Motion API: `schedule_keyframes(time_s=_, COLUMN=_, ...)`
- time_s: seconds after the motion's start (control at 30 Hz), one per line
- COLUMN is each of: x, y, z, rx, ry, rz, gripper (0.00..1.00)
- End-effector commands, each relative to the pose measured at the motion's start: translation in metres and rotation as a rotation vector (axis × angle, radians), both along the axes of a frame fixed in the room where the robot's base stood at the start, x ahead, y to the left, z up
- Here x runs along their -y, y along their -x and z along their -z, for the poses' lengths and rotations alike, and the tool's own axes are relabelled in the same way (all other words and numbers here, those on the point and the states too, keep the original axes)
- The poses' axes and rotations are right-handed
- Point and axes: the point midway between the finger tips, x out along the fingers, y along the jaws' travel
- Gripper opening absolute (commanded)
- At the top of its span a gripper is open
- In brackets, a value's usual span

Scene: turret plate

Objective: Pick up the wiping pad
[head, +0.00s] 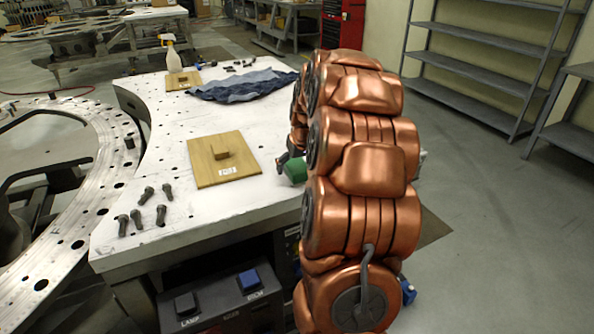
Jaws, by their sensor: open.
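A small green block, which looks like the wiping pad (295,171), shows at the right edge of the white-topped workbench, just left of my copper-coloured arm. Part of it is hidden by the arm. My gripper (284,162) is mostly hidden behind the arm; only a dark part of it shows, right beside the green block. It is open. I cannot tell whether it touches the block or whether the block lies between the fingers.
A wooden board with a knob (225,170) lies left of my gripper. A crumpled blue cloth (240,86), a spray bottle (171,55) and another wooden board (183,80) are farther back. Bench (180,115) is clear between.

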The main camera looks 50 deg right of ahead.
Motion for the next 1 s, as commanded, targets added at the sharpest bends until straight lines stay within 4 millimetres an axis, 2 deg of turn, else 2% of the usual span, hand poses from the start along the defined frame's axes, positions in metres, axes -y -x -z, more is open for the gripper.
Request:
schedule_keyframes(time_s=0.53, x=-0.0001, y=0.0, z=0.0022, rx=0.0, ry=0.0, rz=0.0, gripper=0.91)
schedule_keyframes(time_s=1.0, x=0.0, y=0.0001, z=0.0022, rx=0.0, ry=0.0, rz=0.0, gripper=0.42)
